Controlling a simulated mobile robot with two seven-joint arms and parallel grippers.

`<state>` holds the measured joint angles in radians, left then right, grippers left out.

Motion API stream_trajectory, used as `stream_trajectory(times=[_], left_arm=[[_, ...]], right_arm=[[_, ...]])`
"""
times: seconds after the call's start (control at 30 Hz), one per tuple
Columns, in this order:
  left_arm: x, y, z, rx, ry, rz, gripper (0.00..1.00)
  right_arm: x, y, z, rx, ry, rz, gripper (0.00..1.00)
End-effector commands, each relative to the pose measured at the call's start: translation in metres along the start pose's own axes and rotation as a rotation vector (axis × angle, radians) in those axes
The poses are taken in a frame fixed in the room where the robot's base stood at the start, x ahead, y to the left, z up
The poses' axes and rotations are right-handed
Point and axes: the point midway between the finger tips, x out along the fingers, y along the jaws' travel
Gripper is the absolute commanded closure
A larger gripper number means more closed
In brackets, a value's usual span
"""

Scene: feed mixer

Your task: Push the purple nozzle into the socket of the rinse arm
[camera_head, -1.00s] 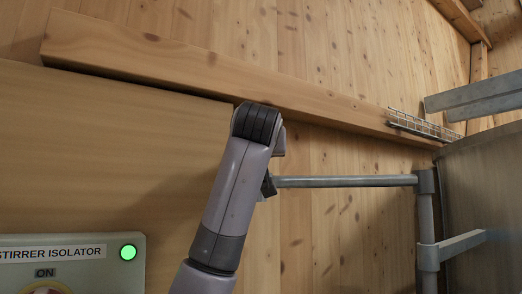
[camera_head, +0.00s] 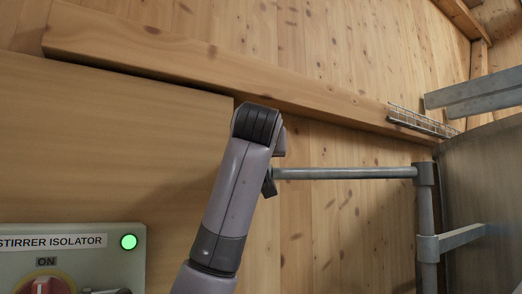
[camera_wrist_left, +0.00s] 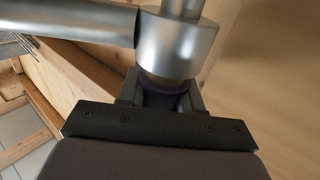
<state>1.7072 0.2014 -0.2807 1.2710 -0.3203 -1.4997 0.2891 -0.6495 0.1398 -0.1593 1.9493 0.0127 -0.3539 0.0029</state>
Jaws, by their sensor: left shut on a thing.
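The purple nozzle (camera_wrist_left: 165,97) sits between the fingers of my left gripper (camera_wrist_left: 161,94) in the left wrist view. Only its dark purple rim shows. The gripper is shut on it. The rinse arm's socket (camera_wrist_left: 176,48), a grey metal cylinder, stands right at the nozzle's far side. A tan band shows between socket and nozzle. I cannot tell how far the nozzle is inside. In the head view the rinse arm (camera_head: 345,173) is a horizontal grey pipe running left to behind my left arm, which hides the socket, the nozzle and most of the gripper. My right gripper is out of view.
A grey post (camera_head: 426,215) carries the pipe, beside a large metal vessel (camera_head: 485,195) at right. A stirrer isolator box (camera_head: 105,262) with a lit green lamp and red knob is at lower left. A wooden beam (camera_head: 210,62) crosses behind, with a wire tray (camera_head: 422,121).

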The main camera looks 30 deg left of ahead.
Motion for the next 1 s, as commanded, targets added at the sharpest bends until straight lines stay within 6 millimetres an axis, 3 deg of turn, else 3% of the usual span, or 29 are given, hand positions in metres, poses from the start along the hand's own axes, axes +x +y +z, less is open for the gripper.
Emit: stream_trajectory(times=[0.67,0.7,0.77,0.8,1.0], left_arm=[[0.001,0.000,0.013,0.002,-0.007,-0.001,1.00],[0.001,0.001,0.013,0.002,-0.008,-0.001,0.59],[0.001,0.001,0.014,0.002,-0.008,-0.001,0.40],[0.001,0.001,0.014,0.002,-0.008,-0.001,0.36],[0.001,0.000,0.012,0.001,-0.004,-0.001,0.36]], right_arm=[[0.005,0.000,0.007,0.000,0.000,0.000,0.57],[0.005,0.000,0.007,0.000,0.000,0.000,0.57],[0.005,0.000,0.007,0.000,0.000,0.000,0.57],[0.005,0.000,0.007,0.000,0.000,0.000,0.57],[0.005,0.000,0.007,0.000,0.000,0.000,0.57]])
